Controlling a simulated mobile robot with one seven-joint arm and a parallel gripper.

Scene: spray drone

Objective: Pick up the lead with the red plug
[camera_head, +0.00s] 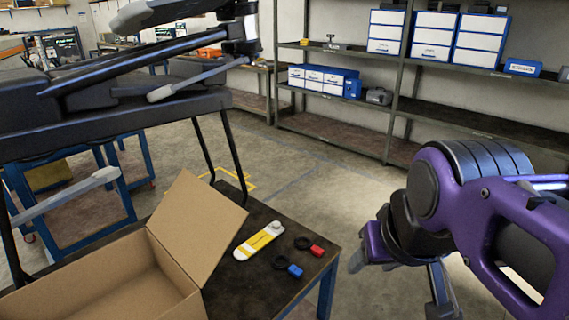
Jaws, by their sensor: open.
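The lead with the red plug (317,251) lies on the dark tabletop near its right corner, its black cable coiled beside the plug. A second lead with a blue plug (295,270) lies just in front of it, also with a small black coil. My gripper (400,285) hangs at the lower right, beyond the table's right edge and apart from both leads. Its fingers point downward and are spread, with nothing seen between them. Part of the gripper is hidden behind my purple arm.
A yellow and white tool (259,241) lies left of the leads. An open cardboard box (196,228) stands at the table's left, flap raised. A large dark drone (120,100) overhangs from the upper left. Shelves with boxes (395,110) stand behind. The floor between is clear.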

